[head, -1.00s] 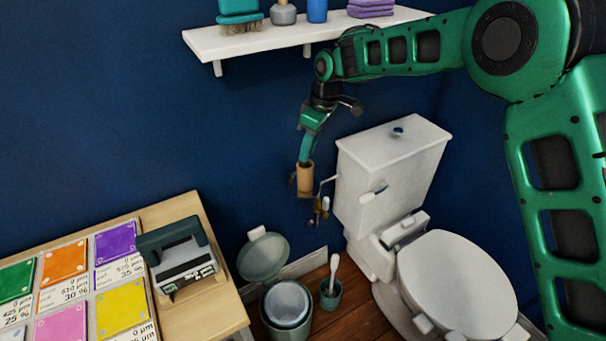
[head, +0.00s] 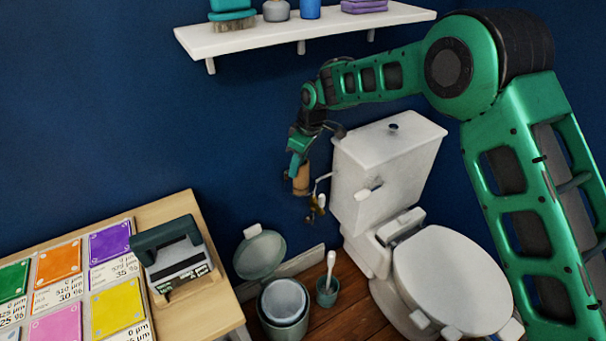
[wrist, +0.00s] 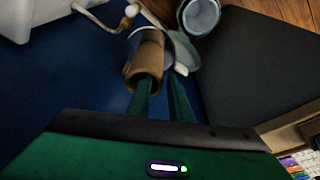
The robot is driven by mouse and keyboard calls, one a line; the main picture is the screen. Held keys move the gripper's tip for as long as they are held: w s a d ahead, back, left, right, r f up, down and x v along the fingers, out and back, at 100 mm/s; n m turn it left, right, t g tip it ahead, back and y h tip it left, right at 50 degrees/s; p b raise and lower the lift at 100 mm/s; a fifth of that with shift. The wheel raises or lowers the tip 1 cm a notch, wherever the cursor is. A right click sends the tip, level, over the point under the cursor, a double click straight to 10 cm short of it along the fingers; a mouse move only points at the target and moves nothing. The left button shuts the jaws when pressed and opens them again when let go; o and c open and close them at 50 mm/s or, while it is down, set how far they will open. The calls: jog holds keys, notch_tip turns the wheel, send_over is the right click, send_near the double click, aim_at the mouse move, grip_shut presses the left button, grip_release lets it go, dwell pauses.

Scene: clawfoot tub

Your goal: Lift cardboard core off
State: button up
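The cardboard core (head: 301,181) is a short tan tube beside the toilet tank, near the brass holder (head: 315,209). It also shows in the wrist view (wrist: 147,58) at the fingertips. My gripper (head: 297,163) reaches down to the core's upper end. In the wrist view my gripper (wrist: 163,82) has one green finger running into line with the core and the other passing along its right side. A narrow gap shows between the fingers. I cannot tell whether they press on the core's wall. The contact between core and holder is unclear.
The toilet tank (head: 378,165) stands close at right. A shelf (head: 260,38) with items is above. Below are an open bin (head: 284,302) and a brush pot (head: 328,291). A wooden table (head: 215,305) with a grey-green device (head: 175,255) is at lower left.

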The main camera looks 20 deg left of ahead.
dwell(0.9)
grip_shut()
dwell(0.6)
jog(key=shift+r, duration=0.7)
dwell(1.0)
